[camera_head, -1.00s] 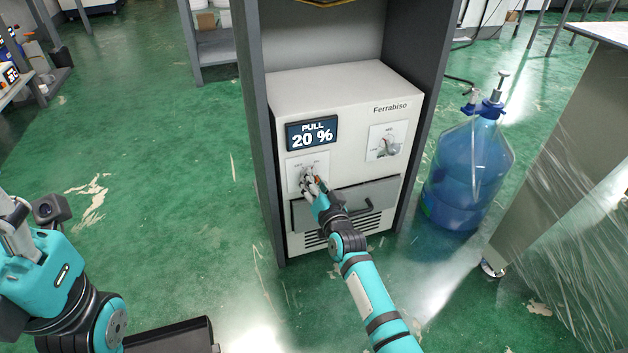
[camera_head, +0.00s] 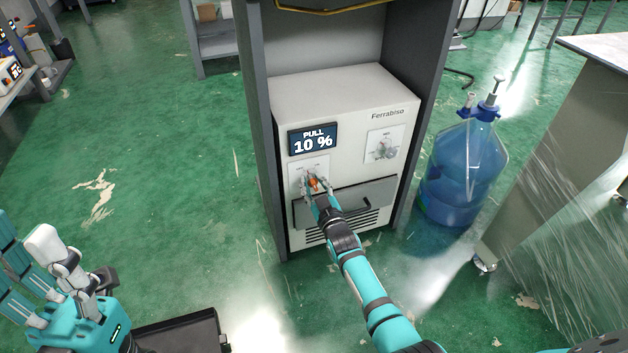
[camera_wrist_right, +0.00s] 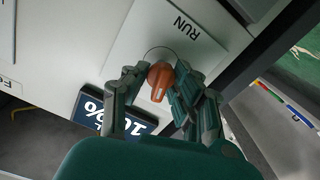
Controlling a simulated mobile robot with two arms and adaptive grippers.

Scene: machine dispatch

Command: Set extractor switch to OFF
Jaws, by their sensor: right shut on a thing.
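The white Ferrabiso extractor unit (camera_head: 350,88) stands inside a dark grey frame. Its display (camera_head: 313,140) reads "PULL 10 %". Below the display is a white switch plate with an orange knob (camera_head: 314,184). My right gripper (camera_head: 314,186) is at this knob. In the right wrist view, the gripper's fingers (camera_wrist_right: 160,92) are shut on the orange knob (camera_wrist_right: 160,76), one on each side. The word RUN shows on the plate (camera_wrist_right: 166,40) beside it; any OFF mark is hidden or unreadable. My left gripper (camera_head: 60,262) is at the lower left, away from the unit, its opening unclear.
A second plate with a grey switch (camera_head: 385,145) is at the unit's upper right. A blue bottle (camera_head: 460,170) stands right of the frame, near a metal table (camera_head: 570,150). Green floor is open at left.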

